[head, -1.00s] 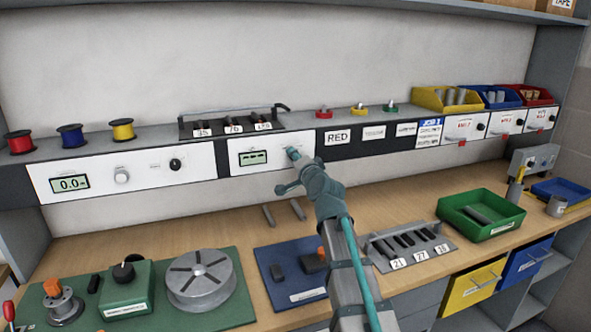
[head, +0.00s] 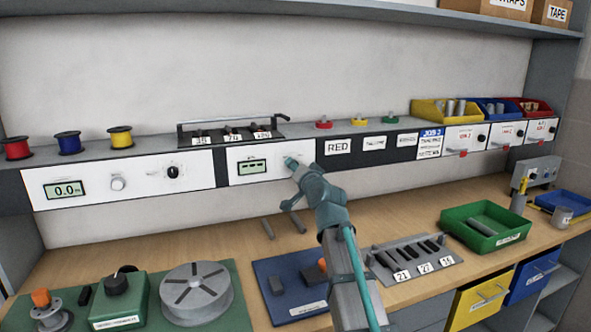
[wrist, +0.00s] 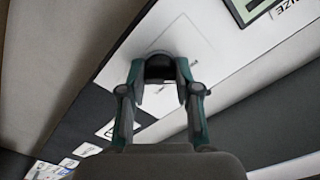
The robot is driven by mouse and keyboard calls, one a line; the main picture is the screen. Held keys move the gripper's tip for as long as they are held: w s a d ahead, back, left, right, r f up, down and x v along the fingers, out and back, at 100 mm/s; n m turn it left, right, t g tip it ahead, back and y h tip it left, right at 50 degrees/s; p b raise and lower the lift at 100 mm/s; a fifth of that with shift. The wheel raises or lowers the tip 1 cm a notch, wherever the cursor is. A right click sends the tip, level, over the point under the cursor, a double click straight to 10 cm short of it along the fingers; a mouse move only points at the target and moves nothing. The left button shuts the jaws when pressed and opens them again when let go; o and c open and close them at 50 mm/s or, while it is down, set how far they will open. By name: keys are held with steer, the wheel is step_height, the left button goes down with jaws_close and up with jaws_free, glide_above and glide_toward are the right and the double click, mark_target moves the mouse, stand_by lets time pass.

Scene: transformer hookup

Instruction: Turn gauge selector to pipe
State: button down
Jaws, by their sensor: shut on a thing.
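The gauge panel (head: 252,158) is a white plate with a small display (head: 252,166) showing dashes. In the wrist view, part of the display (wrist: 245,8) and the upside-down word SIZE show at the top right. My gripper (head: 291,163) reaches the right part of this panel. In the wrist view its two fingers are shut on a dark round selector knob (wrist: 160,67), one finger on each side. The knob is hidden by the gripper in the head view. Its pointer and position marks cannot be read.
Another white panel (head: 95,188) with a 0.0 display and two knobs is at the left. A rack (head: 235,132) of dark pieces stands on the ledge above the gauge. Two grey rods (head: 268,228) lie on the bench below. A slotted rack (head: 412,260) and green tray (head: 484,228) are to the right.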

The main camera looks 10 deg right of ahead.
steer(key=c, duration=0.8)
jaws_free()
steer(key=s, duration=0.4)
steer(key=s+d, duration=0.1)
steer(key=s, duration=0.7)
steer(key=shift+d, duration=0.4)
steer(key=shift+w, duration=0.1)
